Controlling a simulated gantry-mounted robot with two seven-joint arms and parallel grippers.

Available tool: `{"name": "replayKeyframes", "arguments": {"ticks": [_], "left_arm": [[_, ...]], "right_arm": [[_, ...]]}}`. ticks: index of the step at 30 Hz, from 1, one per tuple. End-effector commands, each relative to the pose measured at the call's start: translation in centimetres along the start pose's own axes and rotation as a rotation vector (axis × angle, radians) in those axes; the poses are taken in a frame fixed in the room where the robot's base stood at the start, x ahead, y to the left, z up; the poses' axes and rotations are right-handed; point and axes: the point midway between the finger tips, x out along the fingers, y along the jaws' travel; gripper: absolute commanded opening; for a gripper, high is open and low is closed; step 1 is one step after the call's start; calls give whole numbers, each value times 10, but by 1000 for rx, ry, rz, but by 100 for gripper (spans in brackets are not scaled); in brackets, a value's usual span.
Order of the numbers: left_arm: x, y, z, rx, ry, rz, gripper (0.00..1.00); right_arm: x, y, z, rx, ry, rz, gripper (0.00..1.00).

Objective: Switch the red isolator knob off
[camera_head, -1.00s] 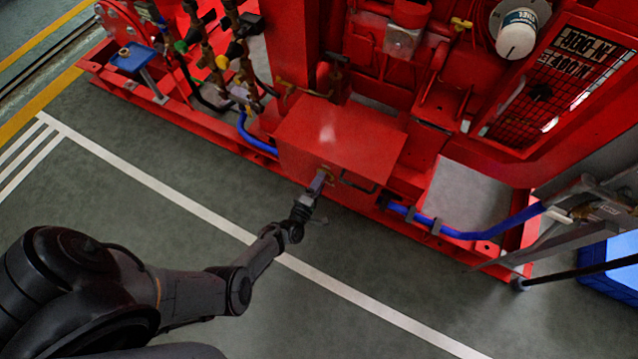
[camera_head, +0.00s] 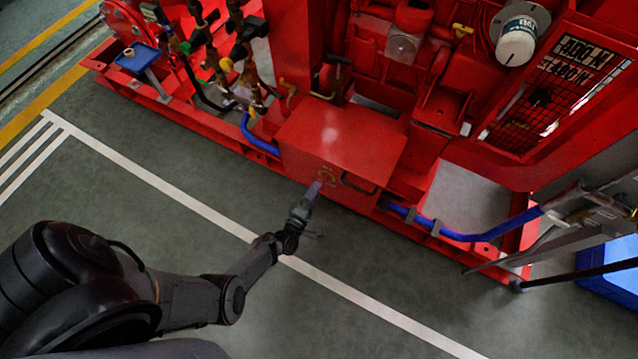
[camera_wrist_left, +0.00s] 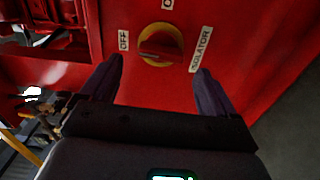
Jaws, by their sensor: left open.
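The red isolator knob (camera_wrist_left: 161,46) sits on a yellow round plate on the front of a red box (camera_head: 340,138). In the head view the knob plate (camera_head: 327,175) is small, just beyond my left fingertips. My left gripper (camera_wrist_left: 161,78) is open and empty. Its two fingers (camera_head: 317,187) point at the box face, one to each side below the knob, apart from it. My right gripper is not in view.
An ISOLATOR label (camera_wrist_left: 201,49) is right of the knob, and a partly cut-off label (camera_wrist_left: 167,4) is above. A black handle (camera_head: 358,186) is beside the knob on the box. Blue hoses (camera_head: 465,235) run along the red base frame. The floor in front is clear.

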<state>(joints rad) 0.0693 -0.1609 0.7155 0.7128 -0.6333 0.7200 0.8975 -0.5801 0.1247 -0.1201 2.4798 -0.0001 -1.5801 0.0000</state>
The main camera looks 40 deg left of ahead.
Motion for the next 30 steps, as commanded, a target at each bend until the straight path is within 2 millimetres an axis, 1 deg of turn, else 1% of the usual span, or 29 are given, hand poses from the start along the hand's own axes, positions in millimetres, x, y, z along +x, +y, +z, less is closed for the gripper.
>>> {"name": "replayKeyframes", "arguments": {"ticks": [1, 6, 9, 12, 16, 30], "left_arm": [[-11, 3, 0, 1, -1, -3, 89], [-38, 2, 0, 0, 0, -2, 89], [-50, 1, 0, 0, 0, -2, 89], [-58, 1, 0, 1, 0, -1, 89], [-63, 0, 0, 1, 0, -1, 89], [-65, 1, -1, 1, 0, -3, 89]], "right_arm": [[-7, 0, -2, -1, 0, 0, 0], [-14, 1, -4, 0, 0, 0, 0], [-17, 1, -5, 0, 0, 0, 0], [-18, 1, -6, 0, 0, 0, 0], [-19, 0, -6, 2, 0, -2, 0], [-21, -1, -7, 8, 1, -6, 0]]}}
